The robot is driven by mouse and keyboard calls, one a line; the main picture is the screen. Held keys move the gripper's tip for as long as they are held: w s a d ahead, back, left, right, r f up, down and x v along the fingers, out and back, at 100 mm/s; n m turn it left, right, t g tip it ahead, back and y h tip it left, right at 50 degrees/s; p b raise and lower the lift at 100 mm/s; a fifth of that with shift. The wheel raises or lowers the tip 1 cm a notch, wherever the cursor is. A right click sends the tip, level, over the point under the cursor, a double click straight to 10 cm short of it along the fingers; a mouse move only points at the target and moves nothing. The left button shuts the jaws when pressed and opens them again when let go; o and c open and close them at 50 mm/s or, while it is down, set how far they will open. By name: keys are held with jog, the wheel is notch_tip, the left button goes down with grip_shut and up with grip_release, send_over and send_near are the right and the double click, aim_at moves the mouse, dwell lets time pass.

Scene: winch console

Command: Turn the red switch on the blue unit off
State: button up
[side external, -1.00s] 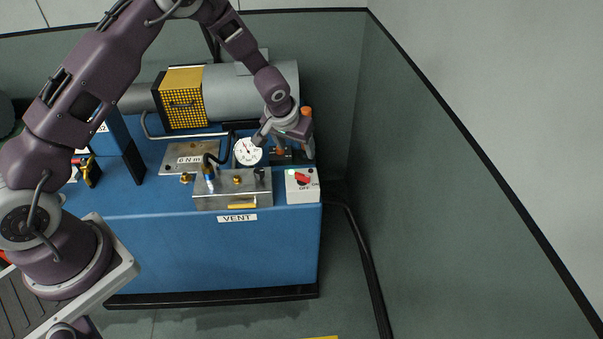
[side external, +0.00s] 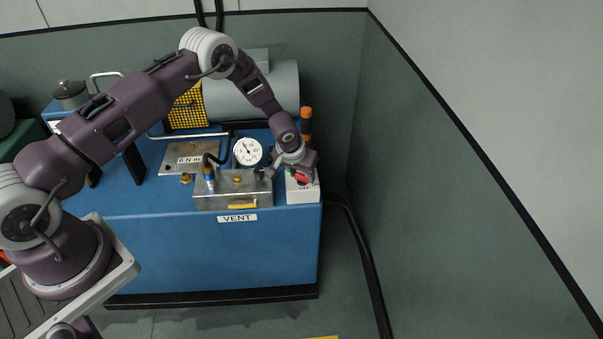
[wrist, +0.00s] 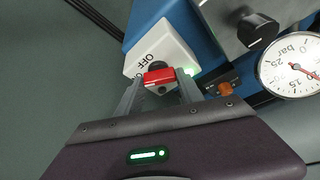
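The red switch (wrist: 159,77) is a short red lever on a black base, on a white switch box (wrist: 152,48) on the blue unit (side external: 200,255). In the wrist view my gripper (wrist: 158,82) has one finger on each side of the red lever. The fingers are apart, with the lever between them; I cannot tell whether they touch it. The OFF label shows beyond the lever, and a green glow shows by the right fingertip. In the side view my gripper covers part of the switch box (side external: 303,197) and the lever (side external: 302,180).
A round dial gauge (side external: 248,152) and a metal block (side external: 232,190) with brass fittings and a VENT label stand left of the switch box. An orange-topped post (side external: 306,114) stands behind. The floor to the right is clear apart from a black cable (side external: 365,255).

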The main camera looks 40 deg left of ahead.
jog(key=c, duration=0.8)
jog(key=shift+m, duration=0.3)
jog(key=m, duration=0.2)
jog(key=m+h, duration=0.2)
jog(key=m, duration=0.1)
jog(key=shift+a+m, duration=0.25)
jog(key=shift+m, duration=0.05)
jog(key=m+h, duration=0.1)
jog(key=m, duration=0.2)
jog(key=m+g+h, duration=0.1)
jog(key=m, duration=0.1)
jog(key=shift+a+m, duration=0.1)
jog(key=shift+m, duration=0.3)
jog(key=o, duration=1.4)
